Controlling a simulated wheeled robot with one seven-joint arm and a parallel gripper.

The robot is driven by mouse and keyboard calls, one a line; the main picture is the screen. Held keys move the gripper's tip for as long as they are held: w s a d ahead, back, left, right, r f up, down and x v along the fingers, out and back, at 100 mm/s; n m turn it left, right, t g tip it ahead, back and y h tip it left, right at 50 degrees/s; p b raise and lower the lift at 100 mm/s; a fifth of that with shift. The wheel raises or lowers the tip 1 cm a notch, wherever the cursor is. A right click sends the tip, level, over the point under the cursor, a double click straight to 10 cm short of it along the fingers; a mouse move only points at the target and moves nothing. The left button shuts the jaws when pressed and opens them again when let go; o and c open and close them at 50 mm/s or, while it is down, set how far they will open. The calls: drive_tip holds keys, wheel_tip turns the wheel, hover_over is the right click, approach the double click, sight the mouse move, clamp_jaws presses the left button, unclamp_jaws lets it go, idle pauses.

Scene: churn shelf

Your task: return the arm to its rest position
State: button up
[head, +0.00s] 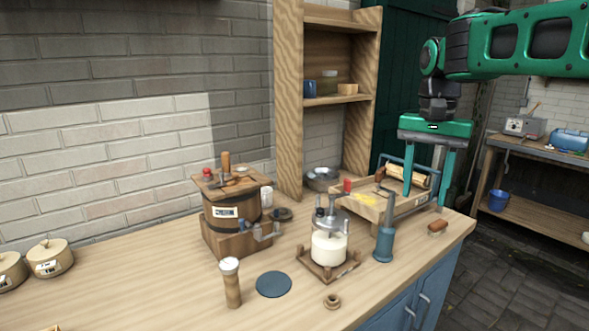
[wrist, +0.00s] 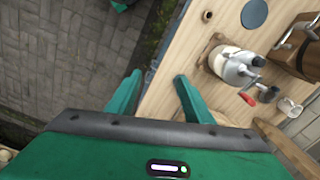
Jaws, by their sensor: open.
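My gripper (head: 440,165) is green and hangs from my green arm (head: 520,45) at the right of the head view. Its two fingers point down near the right end of the wooden counter (head: 190,295), by a wooden tray with a roller (head: 405,175). In the wrist view my gripper (wrist: 155,85) shows its fingers spread apart, with nothing between them but the counter edge and paved floor beneath. From the head view I cannot tell exactly how high the fingertips are above the counter.
A tall wooden shelf (head: 289,100) rises behind. A workbench (head: 530,148) stands at far right, with open floor before it.

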drive_tip(key=s+d+f, duration=0.4)
drive_tip(key=s+f, duration=0.2)
drive_tip(key=s, duration=0.3)
drive_tip(key=s+d+f, duration=0.5)
drive_tip(key=s+f, duration=0.1)
drive_tip(key=s, duration=0.4)
drive_tip(key=s+d+f, duration=0.4)
drive_tip(key=s+f, duration=0.2)
drive_tip(key=s, duration=0.3)
drive_tip(key=shift+s+d+n, duration=0.2)
drive_tip(key=shift+d+n, duration=0.15)
drive_tip(key=shift+n, duration=0.05)
drive_tip(key=shift+w+f, duration=0.2)
drive_tip(key=shift+w, duration=0.45)
